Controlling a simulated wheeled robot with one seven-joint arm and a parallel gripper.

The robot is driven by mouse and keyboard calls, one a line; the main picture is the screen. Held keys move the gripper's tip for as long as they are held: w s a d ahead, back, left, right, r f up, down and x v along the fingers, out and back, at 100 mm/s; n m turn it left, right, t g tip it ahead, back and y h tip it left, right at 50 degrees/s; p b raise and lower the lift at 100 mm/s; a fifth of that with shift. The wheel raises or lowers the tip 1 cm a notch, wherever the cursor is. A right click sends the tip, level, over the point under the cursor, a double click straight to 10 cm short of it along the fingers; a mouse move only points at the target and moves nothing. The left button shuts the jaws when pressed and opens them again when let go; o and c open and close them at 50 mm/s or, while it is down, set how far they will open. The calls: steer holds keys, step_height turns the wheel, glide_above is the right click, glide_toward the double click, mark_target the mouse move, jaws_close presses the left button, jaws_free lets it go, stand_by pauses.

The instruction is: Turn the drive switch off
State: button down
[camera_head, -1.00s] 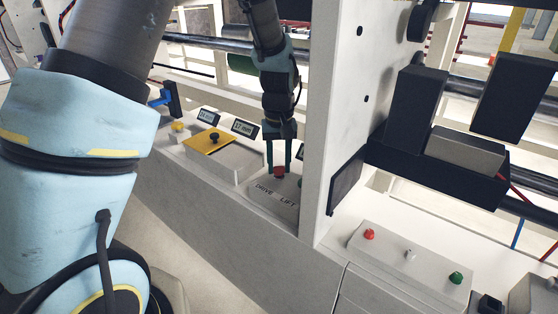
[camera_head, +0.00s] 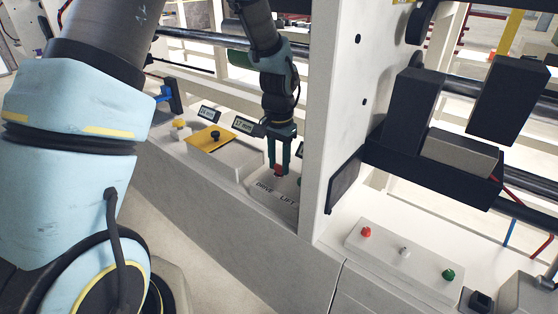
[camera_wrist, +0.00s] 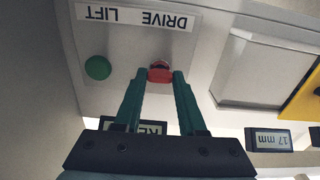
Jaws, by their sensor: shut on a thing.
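The drive switch, a small red knob (camera_head: 278,171), stands on a light control box by the word DRIVE. It also shows in the wrist view (camera_wrist: 160,73), near the upside-down DRIVE lettering. My gripper (camera_head: 279,165) reaches down from above with its green fingers on either side of the red knob. In the wrist view my gripper (camera_wrist: 159,77) has one fingertip against each side of the knob, shut on it. The fingertips hide parts of the knob's sides, and I cannot read its setting.
A green knob (camera_wrist: 98,67) stands by the word LIFT on the same box. A white upright panel (camera_head: 336,110) rises close to the right of my gripper. A yellow plate with a black knob (camera_head: 214,136) and a 17 mm display (camera_head: 243,124) lie to the left.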

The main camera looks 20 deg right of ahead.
mark_target(279, 165)
steer(key=shift+m, duration=0.3)
steer(key=shift+c, duration=2.4)
jaws_free()
step_height(279, 165, up, 11)
steer(key=shift+b, duration=0.3)
steer(key=shift+f, duration=0.1)
steer(key=s+a+r+n+p, duration=0.2)
steer(key=a+n, duration=0.3)
steer(key=a, duration=1)
steer(key=s+a+r+n+t+p, duration=0.1)
steer(key=a+n, duration=0.5)
steer(key=a, duration=0.9)
steer(key=shift+s+a+r+t+p, duration=0.3)
steer(key=shift+s+a+r+p, duration=0.1)
steer(key=shift+s+p, duration=0.35)
